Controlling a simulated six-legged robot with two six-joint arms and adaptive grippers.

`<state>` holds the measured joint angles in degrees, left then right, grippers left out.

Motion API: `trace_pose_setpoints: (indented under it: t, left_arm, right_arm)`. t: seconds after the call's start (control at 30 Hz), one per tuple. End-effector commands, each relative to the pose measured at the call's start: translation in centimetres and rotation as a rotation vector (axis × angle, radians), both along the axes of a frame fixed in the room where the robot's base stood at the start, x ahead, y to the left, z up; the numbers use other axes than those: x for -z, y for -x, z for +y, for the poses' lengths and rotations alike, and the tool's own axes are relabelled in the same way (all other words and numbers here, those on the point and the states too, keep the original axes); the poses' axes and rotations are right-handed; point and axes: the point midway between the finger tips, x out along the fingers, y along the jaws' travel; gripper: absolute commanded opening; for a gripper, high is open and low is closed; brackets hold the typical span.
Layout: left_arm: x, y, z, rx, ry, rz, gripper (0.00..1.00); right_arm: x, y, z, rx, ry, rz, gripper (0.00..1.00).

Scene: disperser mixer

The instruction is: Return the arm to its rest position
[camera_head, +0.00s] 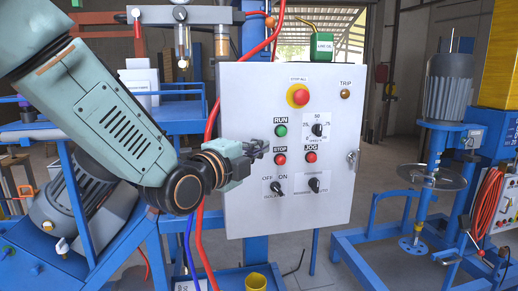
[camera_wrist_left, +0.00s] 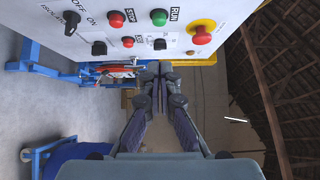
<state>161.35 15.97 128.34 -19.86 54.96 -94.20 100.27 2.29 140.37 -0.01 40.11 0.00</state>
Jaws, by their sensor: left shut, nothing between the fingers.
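My left arm comes in from the left in the head view, and its gripper (camera_head: 256,150) is in front of the left part of the grey control panel (camera_head: 335,215). The gripper is shut with nothing held, close to the RUN (camera_head: 281,131) and STOP (camera_head: 280,159) buttons. I cannot tell from the head view whether it touches the panel. In the left wrist view the shut fingers (camera_wrist_left: 160,72) point ahead, with the panel face along the top of the picture. My right gripper is in neither view.
The panel carries a red stop button (camera_head: 298,95), a JOG button (camera_head: 310,157) and several knobs. A blue frame with a motor and a disc (camera_head: 432,177) stands at the right. Red hose (camera_head: 205,125) runs along the panel's left edge.

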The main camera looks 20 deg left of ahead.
Motion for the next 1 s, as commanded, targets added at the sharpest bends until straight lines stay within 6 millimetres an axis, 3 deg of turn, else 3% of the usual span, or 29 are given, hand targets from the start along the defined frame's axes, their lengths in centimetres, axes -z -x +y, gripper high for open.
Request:
trace_pose_setpoints:
  t: [0.27,0.43,0.57,0.67,0.87,1.0]
  left_arm:
    - [0.0,0.0,0.0,0.0,0.031,0.006,0.0]
    - [0.8,0.1,0.2,-0.017,0.274,0.088,0.0]
    - [2.8,0.6,0.5,-0.062,0.549,0.2,0.0]
    - [7.6,1.2,0.5,-0.128,0.754,0.326,0.0]
    - [20.8,4.2,0.4,-0.34,1.092,0.59,0.0]
    - [29.4,7.5,0.4,-0.513,1.242,0.737,0.0]
  right_arm:
    - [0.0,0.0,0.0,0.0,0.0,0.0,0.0]
    - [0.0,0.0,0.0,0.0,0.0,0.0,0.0]
    - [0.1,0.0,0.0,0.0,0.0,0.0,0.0]
    - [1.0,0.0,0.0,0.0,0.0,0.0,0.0]
    - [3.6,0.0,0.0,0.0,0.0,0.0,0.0]
    - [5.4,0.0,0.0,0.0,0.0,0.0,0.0]
